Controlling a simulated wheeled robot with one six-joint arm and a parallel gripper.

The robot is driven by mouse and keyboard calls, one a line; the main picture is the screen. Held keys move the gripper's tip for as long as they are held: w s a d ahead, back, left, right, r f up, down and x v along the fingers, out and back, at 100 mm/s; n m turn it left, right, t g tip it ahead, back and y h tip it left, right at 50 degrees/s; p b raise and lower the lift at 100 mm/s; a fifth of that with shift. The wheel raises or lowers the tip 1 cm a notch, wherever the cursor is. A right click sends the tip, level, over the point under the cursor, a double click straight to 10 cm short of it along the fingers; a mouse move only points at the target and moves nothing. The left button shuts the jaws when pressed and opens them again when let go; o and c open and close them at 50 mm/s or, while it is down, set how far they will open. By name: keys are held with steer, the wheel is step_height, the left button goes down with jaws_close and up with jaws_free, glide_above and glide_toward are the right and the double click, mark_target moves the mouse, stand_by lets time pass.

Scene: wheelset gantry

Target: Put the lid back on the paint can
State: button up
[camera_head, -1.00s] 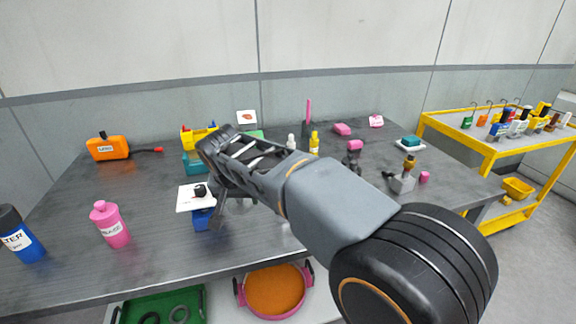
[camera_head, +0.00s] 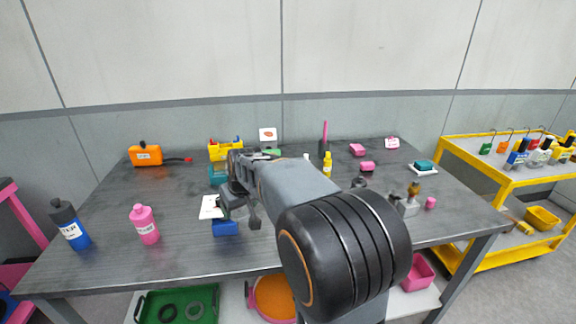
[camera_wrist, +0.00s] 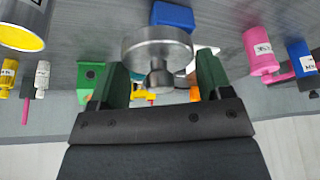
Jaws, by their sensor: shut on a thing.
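My gripper (camera_wrist: 162,72) is shut on the knob of a round silver lid (camera_wrist: 157,42), which hangs between the green fingers in the wrist view. In the head view my gripper (camera_head: 240,206) is over the middle of the grey table, near a blue block, and my arm hides the lid. I cannot make out this can in the head view, where my arm covers part of the table.
A blue block (camera_head: 225,228) and white card (camera_head: 210,207) lie by my gripper. Pink (camera_head: 145,225) and blue (camera_head: 70,225) bottles stand left, an orange case (camera_head: 145,154) behind. A yellow bottle (camera_head: 327,165) stands farther back. A yellow cart (camera_head: 470,168) is at right.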

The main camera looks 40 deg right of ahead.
steer(key=d+r+n+p, duration=0.1)
steer(key=d+n+p, duration=0.1)
steer(key=d, duration=0.3)
steer(key=d+r+n+y+p, duration=0.1)
steer(key=d+n+p, duration=0.1)
steer(key=d, duration=0.4)
steer(key=s+d+r+n+y+p, duration=0.1)
steer(key=d+p, duration=0.2)
steer(key=d, duration=0.2)
steer(key=shift+s+d+n+g, duration=0.1)
steer(key=shift+d+n+g, duration=0.05)
steer(key=shift+n+g, duration=0.25)
steer(key=shift+d+f, duration=0.15)
steer(key=shift+f, duration=0.1)
steer(key=shift+f+b, duration=1.35)
steer(key=shift+f, duration=1)
steer(key=shift+f+b, duration=0.6)
steer(key=shift+b, duration=0.1)
steer(key=shift+b, duration=0.45)
steer(key=shift+f+b, duration=0.2)
steer(key=shift+b, duration=0.4)
steer(key=o, duration=0.9)
